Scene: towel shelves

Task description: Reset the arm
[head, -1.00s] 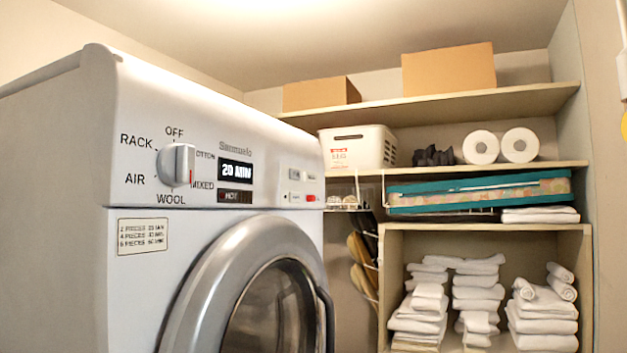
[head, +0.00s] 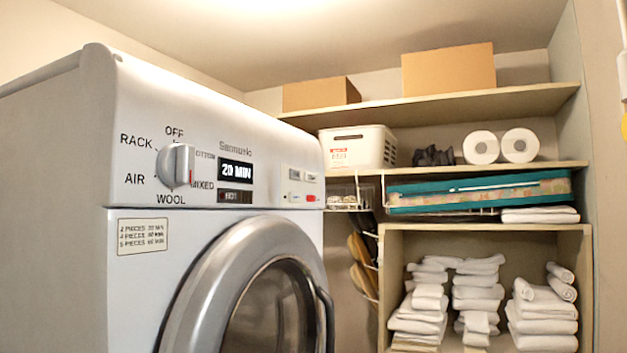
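Neither of my grippers nor any part of my arms shows in the head view. A white front-loading dryer (head: 140,270) fills the left side. Its round door (head: 190,290) has a grey ring and a dark window and looks shut. Its dial (head: 175,166) sits among printed settings, and its display (head: 236,171) reads 20 MIN.
Shelves (head: 450,105) stand at the right. They hold cardboard boxes (head: 450,70), a white basket (head: 358,148), two paper rolls (head: 481,147), a teal flat item (head: 480,192) and stacks of white towels (head: 478,292). Slippers (head: 362,263) hang between dryer and shelves.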

